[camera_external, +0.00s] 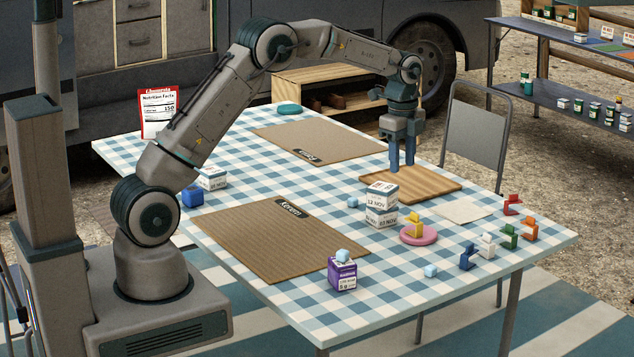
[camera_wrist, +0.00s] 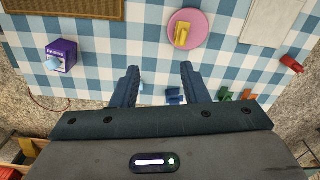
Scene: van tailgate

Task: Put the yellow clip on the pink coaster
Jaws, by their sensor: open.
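The yellow clip (camera_external: 416,224) stands on the pink coaster (camera_external: 432,238) on the checked table, right of centre. In the wrist view the yellow clip (camera_wrist: 181,36) lies within the outline of the pink coaster (camera_wrist: 192,20), near the top. My gripper (camera_external: 402,167) points down above or near the wooden board, behind the coaster and apart from it. In the wrist view my gripper (camera_wrist: 159,70) shows two separated fingers with nothing between them. My gripper is open and empty.
Two stacked white boxes (camera_external: 381,205) stand left of the coaster. Blue (camera_external: 467,257), white (camera_external: 487,245), green (camera_external: 509,236), orange (camera_external: 530,229) and red (camera_external: 513,204) clips stand along the right edge. A purple box (camera_external: 342,274) is near the front. The wooden board (camera_external: 435,185) is bare.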

